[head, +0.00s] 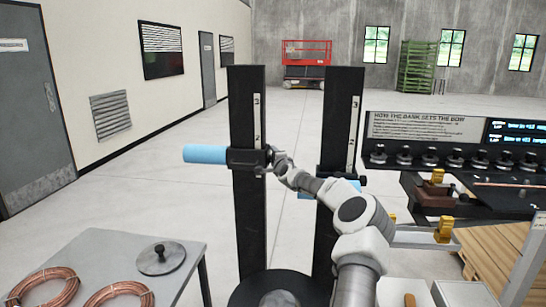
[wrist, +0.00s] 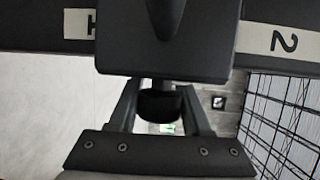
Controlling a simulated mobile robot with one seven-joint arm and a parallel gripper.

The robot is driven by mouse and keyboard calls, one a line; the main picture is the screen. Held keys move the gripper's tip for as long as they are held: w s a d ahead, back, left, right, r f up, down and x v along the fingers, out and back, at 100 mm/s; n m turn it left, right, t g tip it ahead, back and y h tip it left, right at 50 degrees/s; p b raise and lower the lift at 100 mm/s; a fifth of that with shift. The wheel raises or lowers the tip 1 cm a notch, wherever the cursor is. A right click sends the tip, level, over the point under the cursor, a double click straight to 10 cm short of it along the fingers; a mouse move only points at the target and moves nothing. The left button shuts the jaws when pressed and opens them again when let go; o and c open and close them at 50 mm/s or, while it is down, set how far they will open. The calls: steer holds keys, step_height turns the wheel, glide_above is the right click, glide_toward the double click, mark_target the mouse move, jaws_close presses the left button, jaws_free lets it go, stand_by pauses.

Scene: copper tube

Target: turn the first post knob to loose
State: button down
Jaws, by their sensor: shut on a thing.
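Two black upright posts stand in the head view, the left post (head: 249,215) and the right post (head: 342,120), each with a white number scale. A dark clamp (head: 243,159) with a light blue cylinder (head: 205,153) sticking out to the left sits on the left post, a little below the 2. My gripper (head: 270,158) is at the right side of this clamp. In the wrist view the clamp block (wrist: 165,50) fills the upper middle, and its dark round knob (wrist: 160,103) lies between my fingers. My gripper is shut on this knob. The knob's turn position cannot be read.
The right post carries another clamp (head: 338,187) with a knob, close to my arm. A grey table (head: 185,262) with copper coils (head: 120,295) stands at the lower left. A workbench with a dark panel (head: 430,135) is on the right. Open floor lies behind the posts.

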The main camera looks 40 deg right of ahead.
steer(key=b, duration=0.3)
steer(key=shift+f, duration=0.25)
steer(key=t+b, duration=0.1)
steer(key=b, duration=0.4)
steer(key=r+n+t+b, duration=0.1)
steer(key=b, duration=0.4)
steer(key=shift+a+h+b, duration=0.1)
steer(key=shift+h+b, duration=0.25)
steer(key=shift+h, duration=0.05)
steer(key=shift+r+t+b, duration=0.25)
steer(key=shift+t+b, duration=0.15)
steer(key=shift+b, duration=0.3)
steer(key=shift+c, duration=1.8)
jaws_free()
steer(key=shift+f, duration=0.1)
steer(key=shift+s, duration=0.15)
steer(key=b+v, duration=0.1)
steer(key=v, duration=1.6)
steer(key=shift+a, duration=0.2)
